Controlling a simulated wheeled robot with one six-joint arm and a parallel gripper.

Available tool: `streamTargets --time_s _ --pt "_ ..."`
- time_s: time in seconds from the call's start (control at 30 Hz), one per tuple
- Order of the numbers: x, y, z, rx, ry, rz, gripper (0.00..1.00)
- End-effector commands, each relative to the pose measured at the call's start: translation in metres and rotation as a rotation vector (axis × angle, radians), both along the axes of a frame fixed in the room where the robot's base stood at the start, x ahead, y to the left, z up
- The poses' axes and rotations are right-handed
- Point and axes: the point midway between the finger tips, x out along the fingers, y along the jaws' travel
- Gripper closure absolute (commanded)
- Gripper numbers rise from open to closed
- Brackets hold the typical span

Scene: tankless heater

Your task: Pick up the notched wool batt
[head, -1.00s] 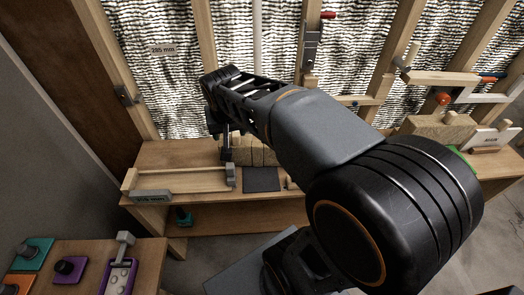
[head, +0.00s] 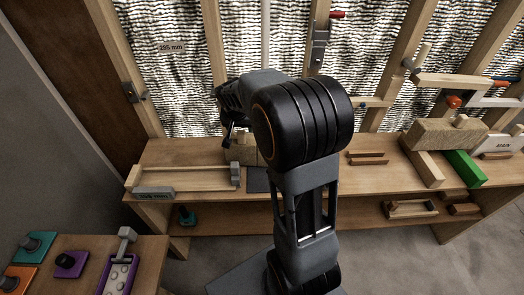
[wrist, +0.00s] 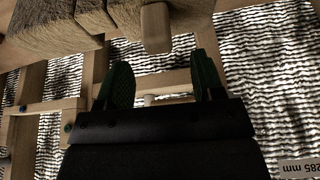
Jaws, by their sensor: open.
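A tan, fibrous block with dark seams, which looks like the notched wool batt (head: 240,155), stands on the bench at the back left. My arm hides much of it in the head view. In the wrist view the block (wrist: 55,30) fills the upper left, and a rounded wooden peg handle (wrist: 155,28) stands out beside it. My gripper (wrist: 163,75) is open and empty. Its two dark green fingers point toward the peg, with the peg's end just beyond and roughly between the tips. No contact shows. In the head view my gripper (head: 228,132) is partly hidden by my arm.
A wooden frame (head: 180,178) lies left of the block, and a dark flat pad (head: 260,180) lies in front of it. A second tan block (head: 440,133) and a green bar (head: 465,167) sit on the right. Wall studs (head: 215,80) rise close behind.

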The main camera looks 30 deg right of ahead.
Motion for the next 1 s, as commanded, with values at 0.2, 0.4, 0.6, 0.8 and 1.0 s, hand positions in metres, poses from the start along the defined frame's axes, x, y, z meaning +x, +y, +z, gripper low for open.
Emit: streamTargets --time_s 0.2,0.4,0.6,0.8,1.0 --pt "0.010 -0.007 -0.024 -0.001 0.005 0.001 0.38" --pt "0.017 -0.012 -0.043 0.000 0.004 0.000 0.38" --pt "0.018 -0.013 -0.046 0.000 0.000 0.001 0.38" --pt "0.018 -0.013 -0.046 0.000 0.000 0.001 0.46" --pt "0.018 -0.013 -0.046 0.000 0.000 0.001 0.65"
